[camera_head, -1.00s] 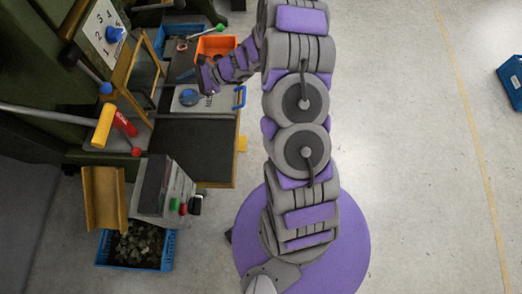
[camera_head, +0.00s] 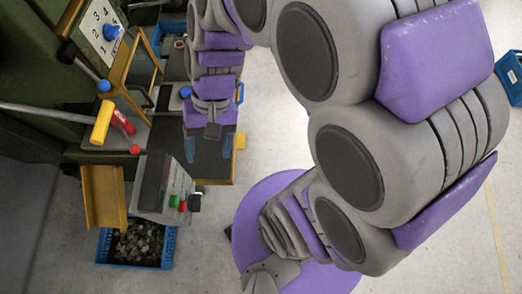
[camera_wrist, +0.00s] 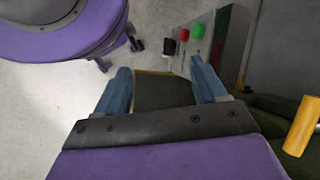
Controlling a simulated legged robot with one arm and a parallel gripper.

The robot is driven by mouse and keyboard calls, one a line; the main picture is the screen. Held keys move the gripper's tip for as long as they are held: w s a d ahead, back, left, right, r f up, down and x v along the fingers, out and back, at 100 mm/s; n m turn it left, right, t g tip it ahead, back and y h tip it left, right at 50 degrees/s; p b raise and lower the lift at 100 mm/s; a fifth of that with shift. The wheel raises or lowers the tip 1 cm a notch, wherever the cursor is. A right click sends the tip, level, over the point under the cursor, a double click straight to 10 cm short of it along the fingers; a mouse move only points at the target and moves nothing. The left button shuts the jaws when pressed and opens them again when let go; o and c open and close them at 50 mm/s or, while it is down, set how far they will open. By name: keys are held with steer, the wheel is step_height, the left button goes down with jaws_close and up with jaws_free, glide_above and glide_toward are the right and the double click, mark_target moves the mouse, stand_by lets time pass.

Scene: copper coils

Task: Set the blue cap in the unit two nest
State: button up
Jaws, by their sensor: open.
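A round blue piece, which looks like the blue cap (camera_head: 186,92), shows just left of my arm on the grey nest plate. My arm hides most of that plate, and I cannot read a unit number on it. The plate's blue handle (camera_head: 240,93) shows at right. My gripper (camera_head: 208,150) is over the dark bench mat (camera_head: 210,168), nearer the camera than the cap. In the wrist view my gripper (camera_wrist: 164,84) has its two blue fingers wide apart, with nothing between them but the view of the dark mat below.
A control box (camera_head: 175,190) with red and green buttons stands at the bench's near end. A blue crate of scrap (camera_head: 138,246) lies below it. Levers with yellow (camera_head: 102,122) and red (camera_head: 122,121) grips and a numbered dial (camera_head: 101,32) are at left.

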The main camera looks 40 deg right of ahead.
steer(key=s+d+r+n+t+h, duration=0.1)
steer(key=s+d+n+h, duration=0.2)
steer(key=s+d, duration=0.4)
steer(key=shift+s+d+r+h, duration=0.35)
steer(key=shift+s+r+h, duration=0.05)
steer(key=shift+s+h, duration=0.4)
